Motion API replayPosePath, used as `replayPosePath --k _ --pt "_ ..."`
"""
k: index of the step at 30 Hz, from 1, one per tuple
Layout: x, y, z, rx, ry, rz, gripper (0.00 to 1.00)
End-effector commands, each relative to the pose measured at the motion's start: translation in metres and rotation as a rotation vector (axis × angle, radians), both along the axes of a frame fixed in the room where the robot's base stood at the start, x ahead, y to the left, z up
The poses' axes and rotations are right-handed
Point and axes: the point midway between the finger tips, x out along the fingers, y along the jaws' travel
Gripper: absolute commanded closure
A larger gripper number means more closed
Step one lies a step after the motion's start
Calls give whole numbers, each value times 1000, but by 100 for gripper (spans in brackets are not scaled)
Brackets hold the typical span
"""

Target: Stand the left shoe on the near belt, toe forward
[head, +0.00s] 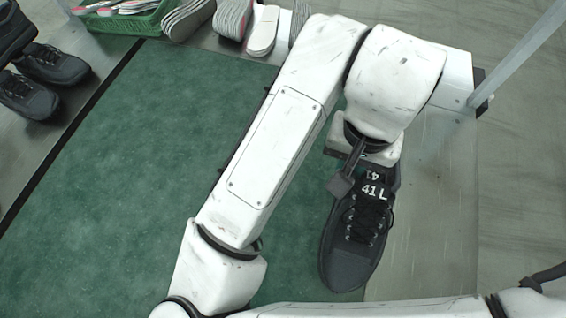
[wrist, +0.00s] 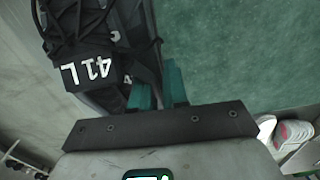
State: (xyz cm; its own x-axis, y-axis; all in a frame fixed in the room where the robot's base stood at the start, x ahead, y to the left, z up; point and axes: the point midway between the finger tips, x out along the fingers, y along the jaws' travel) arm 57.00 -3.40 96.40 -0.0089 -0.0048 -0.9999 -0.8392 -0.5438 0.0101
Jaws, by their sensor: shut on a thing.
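The left shoe (head: 350,245) is black with black laces and "41 L" in white on its tongue. In the head view it sits below my gripper (head: 368,172), toe toward the bottom of the picture, over the right edge of the green belt (head: 100,200). I cannot tell whether its sole touches the surface. In the wrist view the shoe (wrist: 95,45) is at upper left, and my gripper (wrist: 158,85) has its teal fingers shut on the shoe's collar edge. The heel is mostly hidden by the gripper in the head view.
Other black shoes (head: 52,65) stand at the left, beyond a black strip (head: 70,120). Stacked insoles (head: 232,18) and a green crate (head: 135,22) lie along the top edge. A metal post (head: 525,50) rises at upper right. The belt's left part is clear.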

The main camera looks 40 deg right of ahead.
Motion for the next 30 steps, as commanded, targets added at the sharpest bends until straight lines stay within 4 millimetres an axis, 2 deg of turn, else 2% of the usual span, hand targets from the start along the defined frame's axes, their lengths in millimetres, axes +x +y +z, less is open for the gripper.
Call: replayPosePath --k 11,15,21,26,30 --pt "77 21 -37 -2 3 6 100" --pt "96 26 -64 -4 5 5 100" --pt "114 31 -83 -1 0 2 100" --pt "120 33 -89 -1 -1 2 100" --pt "126 35 -103 0 2 2 100"
